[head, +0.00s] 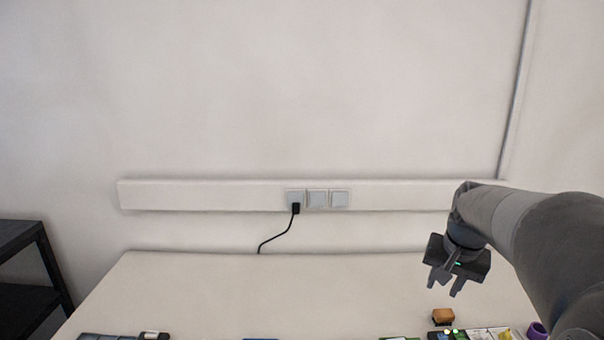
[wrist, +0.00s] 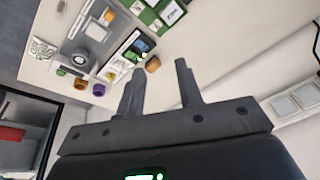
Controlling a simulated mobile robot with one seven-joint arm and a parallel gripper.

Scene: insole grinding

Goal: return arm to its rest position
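My gripper (head: 445,286) hangs over the right part of the table in the head view, fingers pointing down. Its two fingers stand apart with nothing between them. The wrist view also shows my gripper (wrist: 160,85) open and empty, above the table and its items. My grey arm comes in from the right edge of the head view.
The pale table (head: 270,290) is clear in its middle. A brown block (head: 443,316) sits at its right, by small items and a purple object (head: 537,330). A wall strip (head: 220,195) holds sockets with a black plug. A dark shelf (head: 30,275) stands left.

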